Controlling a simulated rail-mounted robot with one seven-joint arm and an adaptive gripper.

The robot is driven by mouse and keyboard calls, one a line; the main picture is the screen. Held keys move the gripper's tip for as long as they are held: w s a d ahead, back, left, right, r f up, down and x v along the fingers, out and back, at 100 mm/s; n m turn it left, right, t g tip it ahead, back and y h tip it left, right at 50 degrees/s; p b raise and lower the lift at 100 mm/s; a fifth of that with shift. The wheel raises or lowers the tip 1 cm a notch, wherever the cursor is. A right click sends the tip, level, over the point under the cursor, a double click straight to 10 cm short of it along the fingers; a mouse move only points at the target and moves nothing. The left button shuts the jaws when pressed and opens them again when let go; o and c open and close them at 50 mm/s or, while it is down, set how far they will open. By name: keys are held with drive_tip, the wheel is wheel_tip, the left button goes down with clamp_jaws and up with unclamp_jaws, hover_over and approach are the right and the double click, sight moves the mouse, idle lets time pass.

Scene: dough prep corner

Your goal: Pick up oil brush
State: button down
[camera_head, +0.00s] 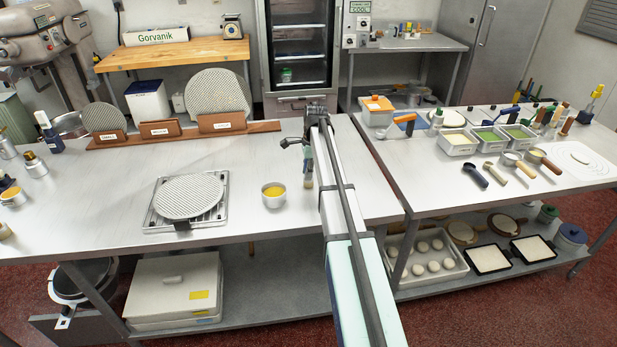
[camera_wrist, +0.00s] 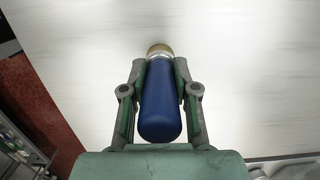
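The oil brush (camera_wrist: 161,100) has a thick dark blue handle with a tan-brown band at its far end. In the wrist view it lies between the two fingers of my gripper (camera_wrist: 160,72), which press on it from both sides. Its bristles are hidden in that view. In the head view my gripper (camera_head: 307,150) is over the left steel table, mostly hidden by my arm. A small tan tip (camera_head: 308,184) shows below it, likely the brush end. I cannot tell its exact height above the table.
A metal bowl of yellow oil (camera_head: 273,195) stands just left of my gripper. A round patterned plate (camera_head: 188,196) lies on a metal rack further left. A wooden rack (camera_head: 180,135) is behind. The right table (camera_head: 450,185) holds tubs and scoops. Free steel surface surrounds the bowl.

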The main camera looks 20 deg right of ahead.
idle(0.4)
wheel_tip(320, 180, up, 20)
drive_tip(key=b, duration=0.4)
drive_tip(key=shift+b, duration=0.4)
idle(1.5)
